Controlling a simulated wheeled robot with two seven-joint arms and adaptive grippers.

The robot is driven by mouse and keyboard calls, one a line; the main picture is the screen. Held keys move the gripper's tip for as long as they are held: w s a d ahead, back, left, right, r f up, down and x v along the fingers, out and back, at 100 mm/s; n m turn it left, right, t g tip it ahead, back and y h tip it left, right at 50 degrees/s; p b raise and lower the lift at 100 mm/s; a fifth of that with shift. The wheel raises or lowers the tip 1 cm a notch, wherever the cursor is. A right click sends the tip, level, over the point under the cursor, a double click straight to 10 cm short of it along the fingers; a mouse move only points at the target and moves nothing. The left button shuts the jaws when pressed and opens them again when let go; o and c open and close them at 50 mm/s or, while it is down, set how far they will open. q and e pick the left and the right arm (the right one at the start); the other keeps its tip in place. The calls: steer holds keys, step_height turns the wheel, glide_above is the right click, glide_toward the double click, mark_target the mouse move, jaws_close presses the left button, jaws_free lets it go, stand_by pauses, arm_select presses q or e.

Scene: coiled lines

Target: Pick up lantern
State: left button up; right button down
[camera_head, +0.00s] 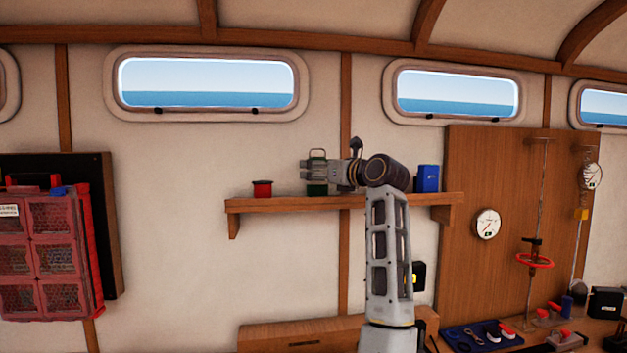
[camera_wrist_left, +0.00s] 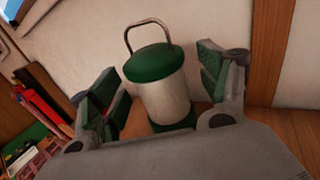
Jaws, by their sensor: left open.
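The lantern (camera_wrist_left: 163,85) has a green cap, a pale clear body, a green base and a metal loop handle. In the left wrist view it stands between the spread fingers of my left gripper (camera_wrist_left: 160,95), with gaps on both sides. In the head view the lantern (camera_head: 317,188) stands on the wall shelf (camera_head: 290,202), partly hidden behind my left gripper (camera_head: 318,172). My left gripper is open around it at shelf height. My right gripper is not in view.
A red spool-like can (camera_head: 262,189) stands left of the lantern on the shelf, and a blue box (camera_head: 428,178) stands to the right. A red cabinet (camera_head: 50,250) hangs at far left. A wooden panel (camera_head: 470,200) with gauges is at right.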

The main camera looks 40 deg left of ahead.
arm_select(q)
steer(key=shift+w+a+f, duration=0.1)
steer(key=shift+w+a, duration=0.1)
steer(key=shift+a, duration=0.5)
steer(key=shift+s+d, duration=0.1)
steer(key=shift+d, duration=0.05)
steer(key=shift+c, duration=1.5)
steer(key=c, duration=1)
steer(key=shift+r, duration=0.3)
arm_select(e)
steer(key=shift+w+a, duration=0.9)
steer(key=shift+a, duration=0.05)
